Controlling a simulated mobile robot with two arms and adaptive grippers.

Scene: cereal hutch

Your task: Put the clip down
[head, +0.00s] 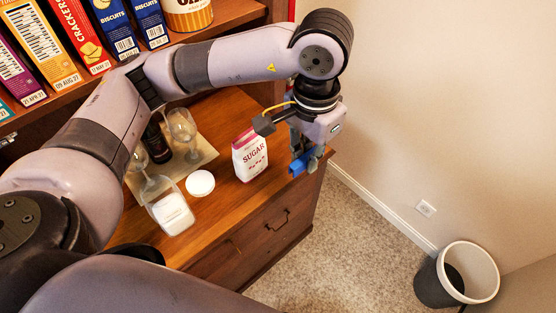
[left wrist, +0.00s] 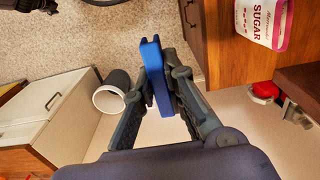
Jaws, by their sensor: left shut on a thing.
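The blue clip (head: 296,169) is held between the fingers of my left gripper (head: 305,163), near the right end of the wooden counter (head: 225,120). In the left wrist view the clip (left wrist: 154,72) sits between the two fingers, its long body pointing out past the tips. Its height over the counter is hard to tell; carpet shows behind it in the wrist view. The sugar bag (head: 250,158) stands upright on the counter, left of the gripper and apart from it; it also shows in the left wrist view (left wrist: 263,20). My right gripper is out of view.
A round white lid (head: 200,184) and a jar of white contents (head: 172,214) are on the counter. A tray (head: 205,155) bears glasses and a dark bottle. Boxes fill the shelf (head: 240,12) at the back. A bin (head: 432,285) stands on the carpet at right.

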